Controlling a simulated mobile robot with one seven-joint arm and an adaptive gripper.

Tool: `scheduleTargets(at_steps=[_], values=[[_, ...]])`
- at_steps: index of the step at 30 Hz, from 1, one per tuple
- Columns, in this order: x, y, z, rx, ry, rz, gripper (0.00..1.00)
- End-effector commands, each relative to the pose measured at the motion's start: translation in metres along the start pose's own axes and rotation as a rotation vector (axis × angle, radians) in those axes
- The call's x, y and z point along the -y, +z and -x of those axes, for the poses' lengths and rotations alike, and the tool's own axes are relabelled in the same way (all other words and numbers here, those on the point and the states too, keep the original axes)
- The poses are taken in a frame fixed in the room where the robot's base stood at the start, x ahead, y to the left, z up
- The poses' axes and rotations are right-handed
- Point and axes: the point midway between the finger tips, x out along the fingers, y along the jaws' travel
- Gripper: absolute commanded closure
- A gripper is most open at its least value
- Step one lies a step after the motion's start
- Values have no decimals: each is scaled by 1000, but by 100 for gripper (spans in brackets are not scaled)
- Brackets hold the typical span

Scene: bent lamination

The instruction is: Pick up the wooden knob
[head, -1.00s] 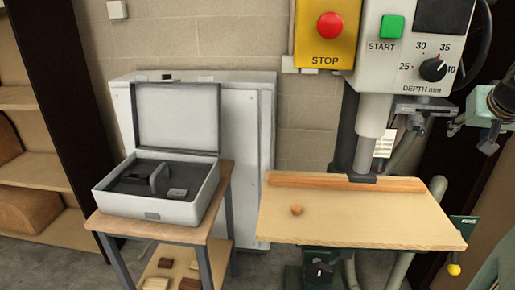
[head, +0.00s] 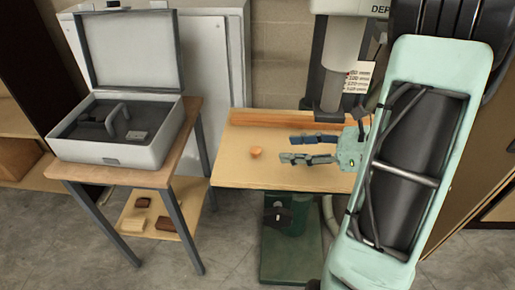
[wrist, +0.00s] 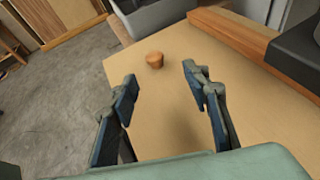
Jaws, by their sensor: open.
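The wooden knob (head: 256,152) is a small round orange-brown piece on the pale wooden drill table (head: 232,176). My gripper (head: 298,149) is open and empty, over the table to the right of the knob in the head view, with its fingers pointing left toward it. In the wrist view the knob (wrist: 155,60) stands beyond the fingertips, roughly in line with the gap between them. My gripper (wrist: 160,82) is apart from the knob in that view. Nothing hides the knob.
A wooden fence (head: 275,125) runs along the table's back edge, with the drill column (head: 330,85) behind the gripper. An open grey case (head: 120,130) stands on a side table to the left. Several wood pieces lie on its lower shelf. Bare table surrounds the knob.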

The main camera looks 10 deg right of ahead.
Motion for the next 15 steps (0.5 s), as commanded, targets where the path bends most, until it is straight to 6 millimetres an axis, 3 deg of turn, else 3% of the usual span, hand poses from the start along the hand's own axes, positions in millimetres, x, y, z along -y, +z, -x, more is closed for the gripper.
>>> scheduleTargets(at_steps=[6,15], values=[[-2,0,-36,-1,6,1,57],[-7,3,-64,-3,8,3,57]])
